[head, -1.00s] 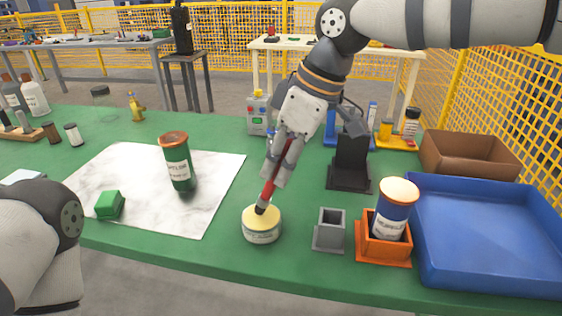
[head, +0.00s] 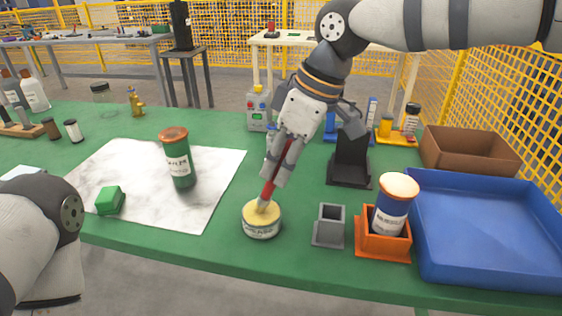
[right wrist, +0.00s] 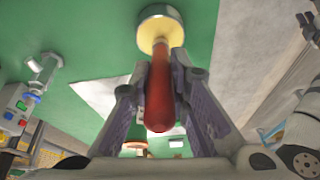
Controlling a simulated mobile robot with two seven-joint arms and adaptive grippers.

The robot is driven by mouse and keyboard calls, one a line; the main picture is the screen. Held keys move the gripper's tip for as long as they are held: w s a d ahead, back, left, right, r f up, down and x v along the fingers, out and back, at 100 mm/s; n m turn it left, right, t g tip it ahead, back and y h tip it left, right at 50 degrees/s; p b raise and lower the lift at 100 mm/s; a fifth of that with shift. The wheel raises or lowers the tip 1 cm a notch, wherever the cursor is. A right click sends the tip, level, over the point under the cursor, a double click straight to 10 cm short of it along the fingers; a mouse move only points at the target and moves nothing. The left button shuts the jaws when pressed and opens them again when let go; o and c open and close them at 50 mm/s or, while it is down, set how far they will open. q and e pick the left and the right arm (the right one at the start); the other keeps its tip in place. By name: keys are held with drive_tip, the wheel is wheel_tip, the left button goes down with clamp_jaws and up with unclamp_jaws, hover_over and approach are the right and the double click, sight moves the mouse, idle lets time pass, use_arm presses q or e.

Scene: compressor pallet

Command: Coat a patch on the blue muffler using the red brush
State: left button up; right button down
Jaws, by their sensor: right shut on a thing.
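My right gripper (head: 276,175) is shut on the red brush (head: 267,190) and holds it tilted, tip down, at a round tin with a pale yellow top (head: 261,226). The brush tip meets the tin's yellow top; how deep it reaches I cannot tell. In the right wrist view the red handle (right wrist: 160,95) lies between the two fingers, with the tin (right wrist: 158,22) beyond it. The blue muffler (head: 391,216), a blue cylinder with a cream top and white label, stands upright in an orange holder (head: 383,247). My left gripper is out of view.
A green cylinder with a brown top (head: 178,162) and a green block (head: 110,201) sit on a white marbled sheet (head: 140,180). A grey square holder (head: 329,228) stands between tin and orange holder. A blue tray (head: 485,265) and brown bin (head: 470,155) are at right.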

drive_tip(key=shift+f, duration=0.1)
wheel_tip(320, 180, up, 5)
drive_tip(key=shift+r+p, duration=0.1)
drive_tip(key=shift+p, duration=0.45)
drive_tip(key=shift+r, duration=1)
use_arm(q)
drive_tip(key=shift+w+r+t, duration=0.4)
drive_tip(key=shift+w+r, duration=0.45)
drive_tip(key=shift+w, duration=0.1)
